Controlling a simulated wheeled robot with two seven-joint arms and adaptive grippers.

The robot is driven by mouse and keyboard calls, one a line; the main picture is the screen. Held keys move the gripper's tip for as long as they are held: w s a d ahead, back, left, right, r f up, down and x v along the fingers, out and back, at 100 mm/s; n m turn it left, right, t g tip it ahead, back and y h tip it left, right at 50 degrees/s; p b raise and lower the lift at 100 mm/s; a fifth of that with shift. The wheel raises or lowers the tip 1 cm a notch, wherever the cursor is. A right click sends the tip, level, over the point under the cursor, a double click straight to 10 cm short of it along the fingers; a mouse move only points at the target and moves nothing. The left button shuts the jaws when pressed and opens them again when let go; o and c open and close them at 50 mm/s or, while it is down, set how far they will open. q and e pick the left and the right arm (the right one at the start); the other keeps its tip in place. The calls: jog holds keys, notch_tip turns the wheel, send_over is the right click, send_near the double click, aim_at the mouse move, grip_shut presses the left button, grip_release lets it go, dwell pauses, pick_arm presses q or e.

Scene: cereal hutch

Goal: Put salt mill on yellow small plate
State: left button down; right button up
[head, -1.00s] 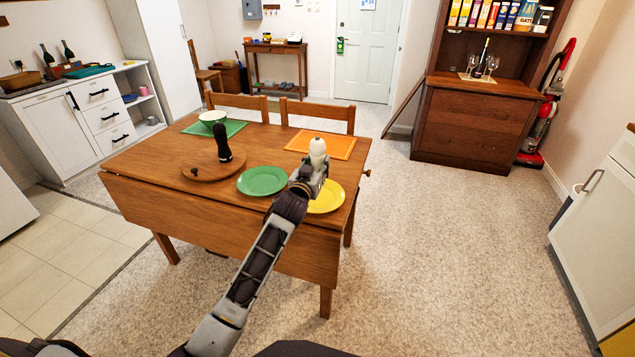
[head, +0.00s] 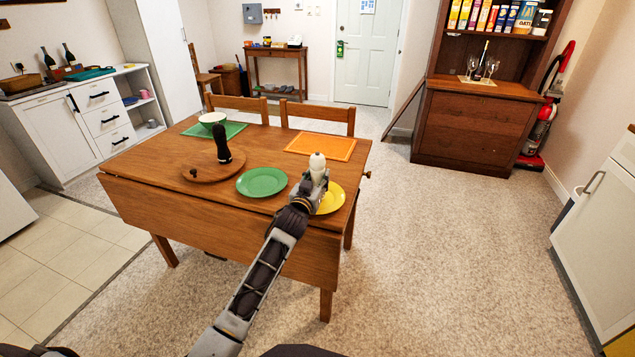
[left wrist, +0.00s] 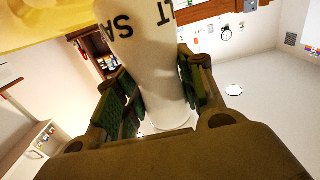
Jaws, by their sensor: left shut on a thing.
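The salt mill (head: 317,163) is white with dark lettering and stands roughly upright in my left gripper (head: 314,182). The left wrist view shows the mill (left wrist: 147,60) between the two green-padded fingers (left wrist: 155,100), which are shut on it. The yellow small plate (head: 333,202) lies at the table's right front corner, partly hidden behind my gripper. A yellow surface, apparently this plate (left wrist: 40,18), shows beside the mill's end in the left wrist view. I cannot tell whether the mill touches the plate. My right gripper is not in view.
A green plate (head: 262,182) lies just left of my gripper on the wooden table (head: 180,220). A dark mill (head: 222,144) stands on a round wooden board (head: 205,172). An orange mat (head: 320,146) lies behind, and a bowl (head: 212,118) sits on a green mat.

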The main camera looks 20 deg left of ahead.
pick_arm(q)
jog(key=shift+f, duration=0.25)
jog(key=shift+f, duration=0.1)
jog(key=c, duration=0.9)
grip_release()
jog(key=shift+f, duration=0.1)
jog(key=shift+s, duration=0.1)
